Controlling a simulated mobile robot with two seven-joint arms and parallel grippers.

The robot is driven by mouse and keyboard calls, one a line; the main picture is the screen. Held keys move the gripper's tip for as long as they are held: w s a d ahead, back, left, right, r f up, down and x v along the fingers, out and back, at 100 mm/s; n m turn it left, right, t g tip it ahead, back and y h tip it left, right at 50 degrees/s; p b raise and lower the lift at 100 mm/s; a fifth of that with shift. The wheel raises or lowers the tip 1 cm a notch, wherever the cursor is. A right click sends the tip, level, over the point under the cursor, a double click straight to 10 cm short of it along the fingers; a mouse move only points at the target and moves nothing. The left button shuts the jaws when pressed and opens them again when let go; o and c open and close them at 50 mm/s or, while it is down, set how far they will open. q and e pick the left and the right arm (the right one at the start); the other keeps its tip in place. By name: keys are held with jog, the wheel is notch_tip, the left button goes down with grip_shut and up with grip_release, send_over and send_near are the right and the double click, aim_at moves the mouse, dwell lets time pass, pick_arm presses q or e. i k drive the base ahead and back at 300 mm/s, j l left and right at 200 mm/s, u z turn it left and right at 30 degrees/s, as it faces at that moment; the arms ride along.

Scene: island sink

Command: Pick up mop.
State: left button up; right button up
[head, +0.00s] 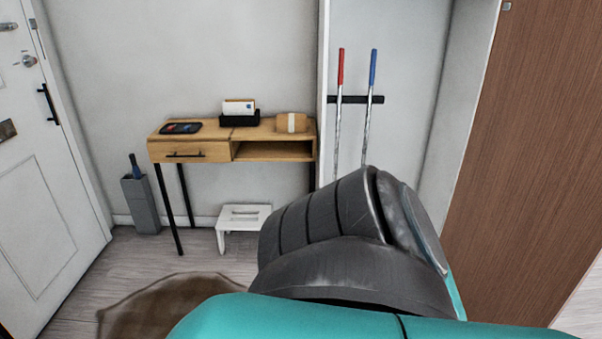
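Two long-handled tools hang upright in the white alcove, held at a black wall rack (360,99). One has a red grip (341,66) and a metal pole (338,130). The other has a blue grip (373,68) and a metal pole (367,125). Their lower ends are hidden behind my dark grey and teal arm, so I cannot tell which one is the mop. The arm fills the lower middle of the head view. Neither of my grippers is in view.
A wooden console table (203,149) stands left of the alcove, with a white step stool (243,217) below it. A grey umbrella stand (141,204) is near the white door (42,180). A brown wooden panel (525,150) borders the alcove's right. A brown rug (150,308) lies on the floor.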

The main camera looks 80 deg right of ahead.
aim_at(374, 51)
jog(key=z, duration=3)
